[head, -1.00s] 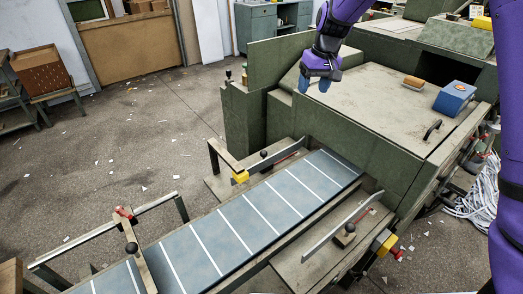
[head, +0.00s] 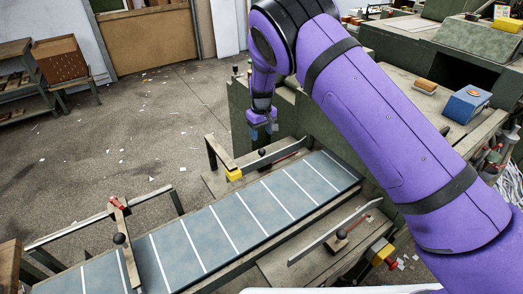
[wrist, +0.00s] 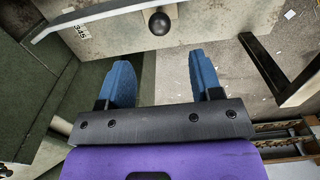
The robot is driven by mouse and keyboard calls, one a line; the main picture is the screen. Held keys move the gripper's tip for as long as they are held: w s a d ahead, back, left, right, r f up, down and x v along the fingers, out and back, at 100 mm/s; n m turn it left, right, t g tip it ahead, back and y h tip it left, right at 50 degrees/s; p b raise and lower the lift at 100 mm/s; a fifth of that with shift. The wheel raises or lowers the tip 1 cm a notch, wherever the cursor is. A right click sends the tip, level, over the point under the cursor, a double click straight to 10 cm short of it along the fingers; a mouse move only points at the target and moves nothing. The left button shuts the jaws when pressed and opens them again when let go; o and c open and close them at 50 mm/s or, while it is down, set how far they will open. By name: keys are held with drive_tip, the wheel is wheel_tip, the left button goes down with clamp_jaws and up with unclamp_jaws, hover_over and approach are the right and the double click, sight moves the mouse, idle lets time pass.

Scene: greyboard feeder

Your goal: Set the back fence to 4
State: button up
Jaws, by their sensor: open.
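The back fence, a grey metal bar (head: 280,160), stands along the far side of the belt with a black knob (head: 262,152) beside it. In the wrist view the black knob (wrist: 159,23) sits on a pale plate, and the bar (wrist: 105,12) runs next to a small white scale (wrist: 82,31) with digits that look like 3, 4, 5. No clear pointer shows, so I cannot tell the setting. My gripper (head: 262,127) hangs just above and behind the knob. In the wrist view my gripper (wrist: 162,72) has its blue fingers apart, empty, with the knob beyond the tips.
The blue belt (head: 225,222) with white lines runs diagonally below. A front fence (head: 330,234) with its own knob stands on its near side. A dark bracket with a yellow block (head: 233,174) stands left of the back fence. The green machine table holds a blue box (head: 466,103).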

sight(262, 150)
wheel_tip(262, 150, down, 9)
idle(0.4)
